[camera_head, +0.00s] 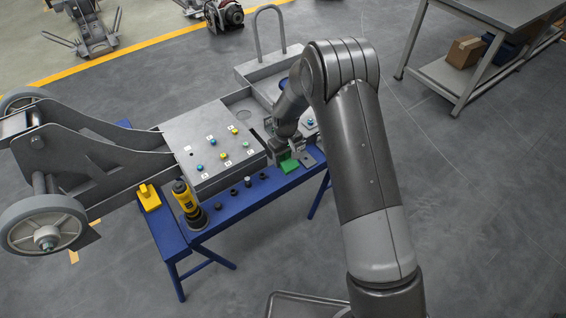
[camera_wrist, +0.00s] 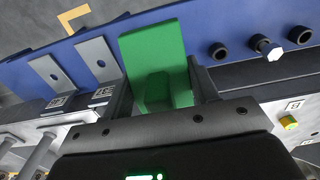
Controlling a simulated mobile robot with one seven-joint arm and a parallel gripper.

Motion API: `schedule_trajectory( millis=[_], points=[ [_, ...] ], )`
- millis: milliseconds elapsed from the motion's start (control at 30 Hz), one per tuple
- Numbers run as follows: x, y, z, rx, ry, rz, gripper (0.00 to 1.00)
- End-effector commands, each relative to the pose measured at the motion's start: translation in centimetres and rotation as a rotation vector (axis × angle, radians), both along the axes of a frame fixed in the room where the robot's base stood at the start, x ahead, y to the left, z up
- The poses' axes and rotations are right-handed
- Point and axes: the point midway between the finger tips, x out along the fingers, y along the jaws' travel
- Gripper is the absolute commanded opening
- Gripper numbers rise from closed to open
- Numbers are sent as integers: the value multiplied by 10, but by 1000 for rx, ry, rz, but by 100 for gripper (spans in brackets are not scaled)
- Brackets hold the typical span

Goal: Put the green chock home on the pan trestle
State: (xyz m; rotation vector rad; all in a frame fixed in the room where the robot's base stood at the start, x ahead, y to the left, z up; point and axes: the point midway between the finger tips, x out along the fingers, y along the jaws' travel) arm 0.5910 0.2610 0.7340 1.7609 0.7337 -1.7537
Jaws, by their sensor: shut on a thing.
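The green chock (camera_head: 289,165) is at the right part of a long blue trestle (camera_head: 232,208) along the chassis. My gripper (camera_head: 288,151) is shut on it. In the wrist view the green chock (camera_wrist: 152,45) has an upright plate and a block between the two dark fingers of my gripper (camera_wrist: 163,92). The blue surface (camera_wrist: 195,22) lies behind it; I cannot tell whether the chock touches it. A yellow chock (camera_head: 149,199) sits on a blue stand (camera_head: 165,232) at the left. I cannot tell which part is called the pan trestle.
Grey angle plates (camera_wrist: 48,73) stand close beside the chock. Black sockets (camera_wrist: 217,50) and a bolt (camera_wrist: 268,47) line the blue surface. A yellow-black tool (camera_head: 187,204) stands farther left. A grey panel (camera_head: 213,150) with coloured knobs lies behind.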

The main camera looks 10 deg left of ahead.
Motion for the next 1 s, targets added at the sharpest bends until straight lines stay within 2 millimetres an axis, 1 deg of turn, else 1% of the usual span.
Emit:
schedule_trajectory(
  millis=[33, 200, 300, 400, 500, 567, 667, 767, 900, 1000],
  points=[
    [-1, -17, 7, -2, 1, -9, 26],
    [-5, -56, 31, -2, 1, -10, 26],
    [-8, -76, 42, -2, 1, -9, 26],
    [-10, -91, 51, -3, 1, -7, 26],
    [-11, -101, 57, -3, 1, -7, 26],
    [-12, -108, 59, -3, 2, -19, 26],
    [-14, -127, 60, -3, 4, -85, 26],
    [-16, -153, 57, -3, 5, -205, 26],
    [-19, -194, 52, -2, 6, -407, 26],
    [-16, -221, 48, -1, 6, -537, 26]
  ],
)
